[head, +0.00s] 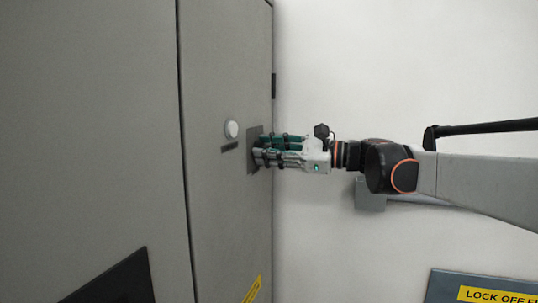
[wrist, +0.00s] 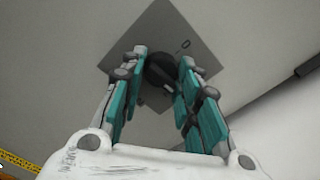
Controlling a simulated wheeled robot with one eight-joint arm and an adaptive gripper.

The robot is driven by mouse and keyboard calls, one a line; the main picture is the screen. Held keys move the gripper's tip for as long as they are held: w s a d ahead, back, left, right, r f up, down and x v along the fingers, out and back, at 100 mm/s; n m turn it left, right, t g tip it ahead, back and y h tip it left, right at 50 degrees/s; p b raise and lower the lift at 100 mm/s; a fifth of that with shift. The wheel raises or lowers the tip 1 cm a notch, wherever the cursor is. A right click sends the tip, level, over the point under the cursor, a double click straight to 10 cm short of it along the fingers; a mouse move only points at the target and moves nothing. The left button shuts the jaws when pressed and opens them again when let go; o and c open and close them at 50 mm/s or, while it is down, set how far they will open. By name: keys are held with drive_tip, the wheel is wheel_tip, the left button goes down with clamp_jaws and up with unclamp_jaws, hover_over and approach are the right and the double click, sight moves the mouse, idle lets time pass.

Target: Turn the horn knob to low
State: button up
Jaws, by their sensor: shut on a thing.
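The horn knob (wrist: 158,68) is a dark round knob on a grey square plate (wrist: 155,32). In the wrist view it sits between the fingertips of my gripper (wrist: 163,66), which is shut on it. In the head view my gripper (head: 262,152) reaches from the right to the plate (head: 253,133) on the grey cabinet, and its fingers hide the knob. A small mark like a 0 shows on the plate beside the knob in the wrist view. I cannot read which setting the knob points to.
A white round button (head: 231,129) with a dark label (head: 229,147) below it is left of the plate. The grey cabinet (head: 215,220) has a yellow label low down. A grey box with a yellow lock-off sign (head: 497,296) is at the lower right. The white wall is mostly bare.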

drive_tip(key=n+b, duration=0.1)
drive_tip(key=n, duration=0.4)
drive_tip(key=shift+r, duration=0.1)
idle(0.5)
drive_tip(key=o, duration=1.1)
drive_tip(key=shift+d, duration=0.1)
drive_tip(key=v, duration=1.1)
drive_tip(key=shift+s+d, duration=0.1)
drive_tip(key=shift+d, duration=0.3)
